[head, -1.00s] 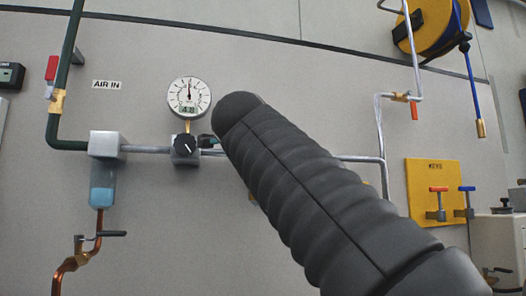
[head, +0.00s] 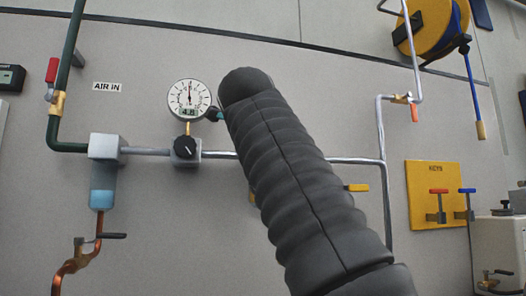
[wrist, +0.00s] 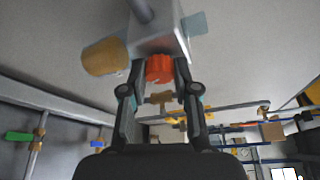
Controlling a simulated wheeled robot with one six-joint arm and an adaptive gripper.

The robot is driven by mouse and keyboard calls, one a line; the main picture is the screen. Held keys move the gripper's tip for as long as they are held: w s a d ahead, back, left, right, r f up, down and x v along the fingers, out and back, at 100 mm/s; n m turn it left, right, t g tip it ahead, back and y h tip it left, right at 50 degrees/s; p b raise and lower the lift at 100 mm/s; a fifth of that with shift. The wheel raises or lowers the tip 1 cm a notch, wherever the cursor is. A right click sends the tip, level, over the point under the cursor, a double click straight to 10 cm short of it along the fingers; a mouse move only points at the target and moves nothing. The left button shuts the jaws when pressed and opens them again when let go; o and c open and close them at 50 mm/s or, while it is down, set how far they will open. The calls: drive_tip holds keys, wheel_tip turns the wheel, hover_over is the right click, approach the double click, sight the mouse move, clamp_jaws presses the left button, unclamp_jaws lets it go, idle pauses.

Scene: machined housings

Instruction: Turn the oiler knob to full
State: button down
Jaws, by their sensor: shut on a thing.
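In the wrist view, an orange-red ribbed knob (wrist: 159,69) sits under a grey block-shaped housing (wrist: 160,35). My gripper (wrist: 160,72) has one dark finger on each side of the knob and is shut on it. How far the knob is turned cannot be read; no scale shows in this view. In the head view my dark ribbed arm covers the oiler and its knob, and the gripper's fingertips are hidden behind it.
A round gauge (head: 189,98) stands above a black knob (head: 185,147) on the pipe, left of my arm. A filter bowl (head: 102,185) hangs farther left.

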drive_tip(key=c, duration=0.9)
unclamp_jaws()
drive_tip(key=shift+o, duration=0.2)
drive_tip(key=shift+s, duration=0.1)
drive_tip(key=s+a+r, duration=0.1)
drive_tip(key=s, duration=1)
drive_tip(key=shift+s+r, duration=0.3)
drive_tip(key=shift+r, duration=0.05)
